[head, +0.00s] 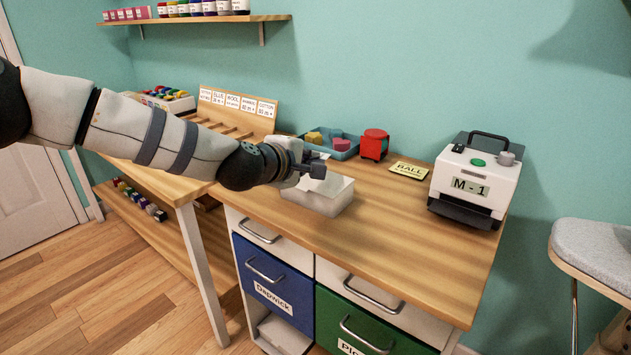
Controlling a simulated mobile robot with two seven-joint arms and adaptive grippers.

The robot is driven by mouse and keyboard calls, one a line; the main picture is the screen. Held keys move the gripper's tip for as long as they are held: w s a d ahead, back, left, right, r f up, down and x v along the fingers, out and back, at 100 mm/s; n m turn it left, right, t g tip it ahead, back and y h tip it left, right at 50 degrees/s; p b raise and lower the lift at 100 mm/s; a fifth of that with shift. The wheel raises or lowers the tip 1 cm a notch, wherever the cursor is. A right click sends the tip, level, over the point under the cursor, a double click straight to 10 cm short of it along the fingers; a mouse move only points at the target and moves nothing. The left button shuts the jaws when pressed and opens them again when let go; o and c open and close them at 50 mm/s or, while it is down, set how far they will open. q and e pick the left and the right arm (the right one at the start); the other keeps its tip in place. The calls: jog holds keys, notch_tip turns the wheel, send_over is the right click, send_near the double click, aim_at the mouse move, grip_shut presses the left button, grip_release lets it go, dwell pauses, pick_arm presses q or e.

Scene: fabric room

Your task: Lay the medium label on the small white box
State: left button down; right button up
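A small white box (318,203) sits on the wooden desk, near its front left part. My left gripper (318,171) is just above the box's back edge, reaching in from the left and hiding part of it. Whether its fingers hold anything is too small to tell. I cannot pick out the medium label for certain. A yellow card reading "BALL" (409,170) lies flat on the desk to the right. My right gripper is not in view.
A white machine marked "M-1" (494,185) stands at the desk's right end. A blue tray (345,154) with colored blocks and a red object (374,144) stand behind the gripper. A rack with several white cards (235,103) is at the back left. The desk's front middle is clear.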

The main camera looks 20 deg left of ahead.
aim_at(311, 189)
pick_arm(q)
notch_tip(311, 189, down, 4)
jog(key=shift+b, duration=0.45)
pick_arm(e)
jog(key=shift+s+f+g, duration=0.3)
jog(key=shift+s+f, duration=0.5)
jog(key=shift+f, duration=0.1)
pick_arm(q)
jog(key=shift+r, duration=0.1)
